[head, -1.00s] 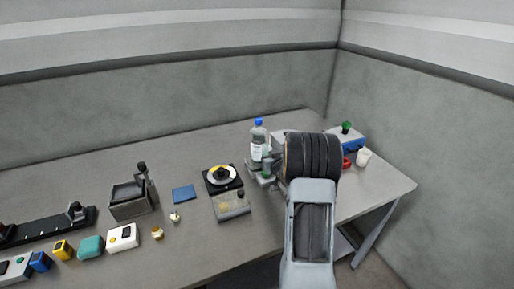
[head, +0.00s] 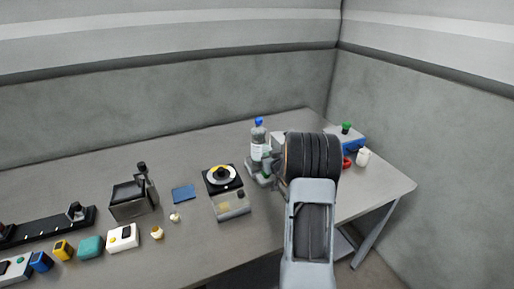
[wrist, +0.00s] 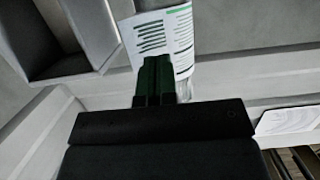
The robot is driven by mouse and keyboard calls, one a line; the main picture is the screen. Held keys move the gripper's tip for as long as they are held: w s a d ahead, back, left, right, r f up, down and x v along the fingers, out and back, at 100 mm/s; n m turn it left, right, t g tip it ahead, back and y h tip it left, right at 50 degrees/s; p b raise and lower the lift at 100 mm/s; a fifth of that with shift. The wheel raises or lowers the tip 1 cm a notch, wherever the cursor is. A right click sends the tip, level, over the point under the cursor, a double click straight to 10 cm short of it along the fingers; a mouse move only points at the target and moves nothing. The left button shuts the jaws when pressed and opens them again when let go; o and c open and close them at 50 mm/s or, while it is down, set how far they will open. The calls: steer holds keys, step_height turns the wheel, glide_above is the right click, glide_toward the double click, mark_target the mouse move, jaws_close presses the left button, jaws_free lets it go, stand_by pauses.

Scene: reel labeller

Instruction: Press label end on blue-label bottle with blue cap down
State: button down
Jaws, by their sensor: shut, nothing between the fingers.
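The bottle (head: 258,135) with the blue cap (head: 259,121) stands upright on a grey stand (head: 253,170) near the back right of the table. Its white label (head: 257,152) faces forward. In the wrist view the label (wrist: 163,38) shows dark and green print, and its lower right edge hangs out past the bottle (wrist: 184,88). My gripper (wrist: 155,62) is shut and empty, its dark green fingertips at the label's lower part. Whether they touch it I cannot tell. In the head view my wrist partly hides the gripper (head: 268,160).
A blue box with a green knob (head: 346,128) and a white bottle (head: 363,157) stand right of my arm. In the wrist view a grey open bin (wrist: 70,68) is at left.

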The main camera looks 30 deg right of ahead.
steer(key=shift+w+d, duration=0.2)
steer(key=shift+w, duration=1.2)
stand_by(0.9)
steer(key=shift+w+b, duration=0.3)
steer(key=shift+b, duration=0.4)
stand_by(3.3)
steer(key=shift+d, duration=0.65)
stand_by(0.7)
